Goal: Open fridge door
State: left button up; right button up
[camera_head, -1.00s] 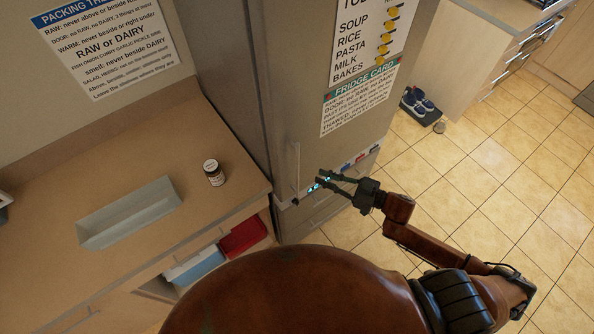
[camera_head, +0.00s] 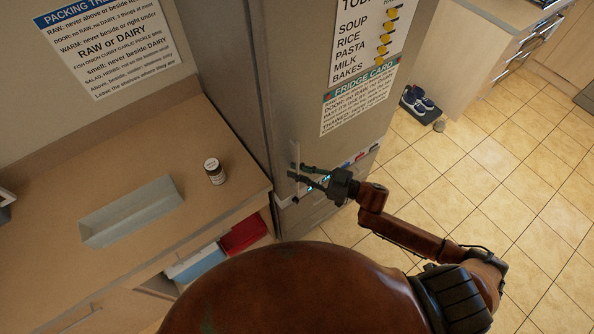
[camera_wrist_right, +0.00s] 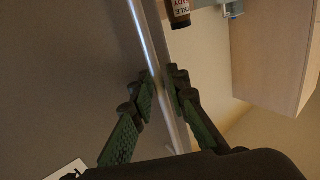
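The fridge (camera_head: 300,90) is tall and grey, with its door shut. Its thin vertical bar handle (camera_head: 295,154) is on the left side of the door front. The handle also shows in the right wrist view as a bright bar (camera_wrist_right: 142,38). My right gripper (camera_head: 293,173) is at the lower part of the handle. In the wrist view its two green-padded fingers (camera_wrist_right: 163,82) are apart, one on each side of the bar. They do not look closed on it. My left gripper is in neither view.
Red (camera_head: 243,235) and blue (camera_head: 197,263) bins are below. Shoes (camera_head: 418,104) lie on a mat at right. The tiled floor (camera_head: 470,190) is mostly clear.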

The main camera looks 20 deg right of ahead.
jog(key=shift+c, duration=0.2)
grip_shut()
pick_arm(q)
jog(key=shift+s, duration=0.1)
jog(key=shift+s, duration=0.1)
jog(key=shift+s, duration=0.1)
pick_arm(e)
jog(key=shift+s+d, duration=0.1)
jog(key=shift+s, duration=0.05)
